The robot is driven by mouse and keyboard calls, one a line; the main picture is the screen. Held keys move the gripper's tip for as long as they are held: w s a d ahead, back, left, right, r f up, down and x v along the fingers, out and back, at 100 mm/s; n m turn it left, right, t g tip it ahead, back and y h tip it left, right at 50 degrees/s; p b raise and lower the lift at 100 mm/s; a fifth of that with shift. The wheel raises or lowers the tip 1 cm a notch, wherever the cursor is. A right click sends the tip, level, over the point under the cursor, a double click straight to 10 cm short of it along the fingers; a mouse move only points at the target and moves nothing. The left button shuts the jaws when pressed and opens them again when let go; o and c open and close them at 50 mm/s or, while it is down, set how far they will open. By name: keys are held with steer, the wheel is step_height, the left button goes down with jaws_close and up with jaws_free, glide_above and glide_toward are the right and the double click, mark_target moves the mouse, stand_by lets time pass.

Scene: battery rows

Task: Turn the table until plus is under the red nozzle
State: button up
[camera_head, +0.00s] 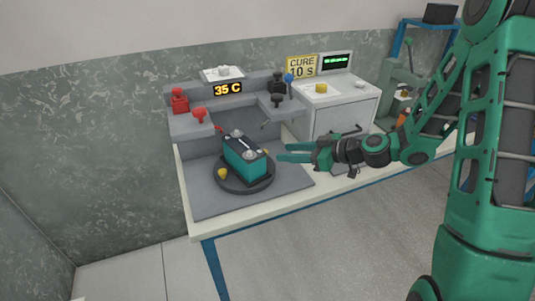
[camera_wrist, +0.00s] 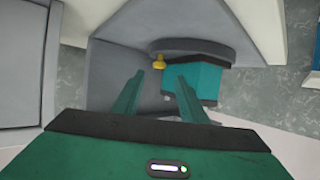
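The dark round turntable (camera_head: 233,187) sits on the grey station plate and carries a teal battery (camera_head: 243,168) with a black top and light terminals. I cannot read any plus mark. A yellow knob (camera_head: 222,173) is at the turntable's left front rim. A red-topped dispenser (camera_head: 199,114) with a small red tip stands behind and left of the battery. My gripper (camera_head: 281,152) is open and empty, right of the battery and apart from it. In the wrist view the turntable (camera_wrist: 192,46), battery (camera_wrist: 207,78) and yellow knob (camera_wrist: 158,61) show beyond the open fingers (camera_wrist: 160,79).
A black dispenser (camera_head: 277,83) and a blue-topped lever (camera_head: 289,78) stand behind the battery. A display (camera_head: 228,89) reads 35 C. A white cabinet (camera_head: 347,110) with a "CURE 10 s" sign (camera_head: 302,67) is at right. The plate front of the turntable (camera_head: 225,206) is clear.

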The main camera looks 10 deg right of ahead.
mark_target(271, 161)
steer(key=x, duration=0.7)
steer(key=shift+w+a+f, duration=0.1)
steer(key=shift+w+a, duration=0.05)
